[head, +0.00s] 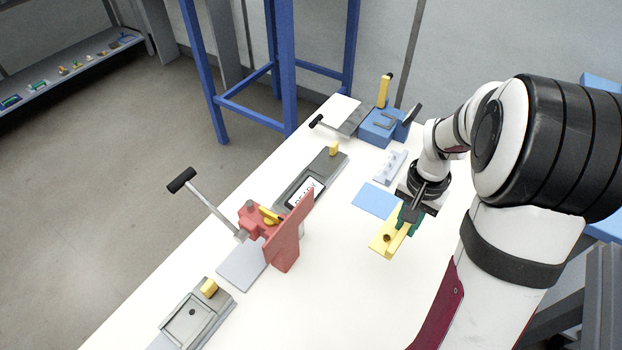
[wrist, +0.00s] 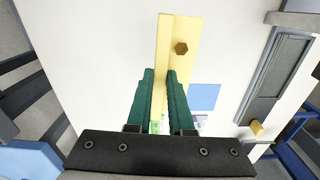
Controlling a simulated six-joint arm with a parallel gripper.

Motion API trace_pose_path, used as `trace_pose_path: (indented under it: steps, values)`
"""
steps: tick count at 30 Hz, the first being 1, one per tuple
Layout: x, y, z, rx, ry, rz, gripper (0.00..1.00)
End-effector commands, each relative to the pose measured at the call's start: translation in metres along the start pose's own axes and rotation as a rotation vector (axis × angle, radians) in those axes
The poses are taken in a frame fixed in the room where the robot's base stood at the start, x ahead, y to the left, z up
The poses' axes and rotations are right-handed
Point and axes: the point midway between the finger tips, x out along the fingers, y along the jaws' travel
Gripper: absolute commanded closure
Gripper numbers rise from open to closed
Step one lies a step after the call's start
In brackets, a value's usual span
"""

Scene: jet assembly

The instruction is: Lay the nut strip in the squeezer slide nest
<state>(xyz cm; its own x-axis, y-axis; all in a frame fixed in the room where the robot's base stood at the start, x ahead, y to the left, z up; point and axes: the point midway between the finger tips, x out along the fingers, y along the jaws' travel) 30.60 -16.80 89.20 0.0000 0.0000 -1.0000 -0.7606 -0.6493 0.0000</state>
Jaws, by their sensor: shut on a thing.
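A yellow nut strip (head: 380,244) with a dark hexagonal nut near one end is in my gripper (head: 408,222). In the wrist view my gripper's green fingers (wrist: 160,88) are shut on the near part of the strip (wrist: 168,30), and its nut end sticks out past the fingertips. It is over the white table; the gap beneath is hard to judge. A red fixture (head: 285,245) with a black-handled lever and a blue fixture (head: 377,128) with a lever stand on the table, both apart from the strip.
A grey fixture with a label (head: 325,172) lies between the red and blue fixtures. A light blue pad (head: 375,201) and a pale notched block (head: 390,167) lie near my gripper. A grey tray fixture (head: 213,315) is at the bottom left. The table front is clear.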

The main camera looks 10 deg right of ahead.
Motion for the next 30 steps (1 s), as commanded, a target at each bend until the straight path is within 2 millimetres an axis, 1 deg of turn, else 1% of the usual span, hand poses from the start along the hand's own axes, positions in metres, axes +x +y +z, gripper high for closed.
trace_pose_path:
  steps: [17, 20, 23, 26, 27, 29, 30]
  values:
    - [0.0, 0.0, 0.0, 0.0, 0.0, 0.0, 1.0]
    - [0.0, -0.009, -0.004, -0.006, -0.001, 0.0, 1.0]
    - [0.0, -0.034, -0.016, -0.018, 0.001, 0.001, 1.0]
    - [0.002, -0.076, -0.029, -0.035, 0.0, 0.002, 1.0]
    - [0.003, -0.097, -0.033, -0.043, 0.001, 0.002, 1.0]
    - [0.005, -0.128, -0.036, -0.051, -0.001, 0.003, 1.0]
    - [0.007, -0.149, -0.037, -0.058, -0.001, 0.003, 1.0]
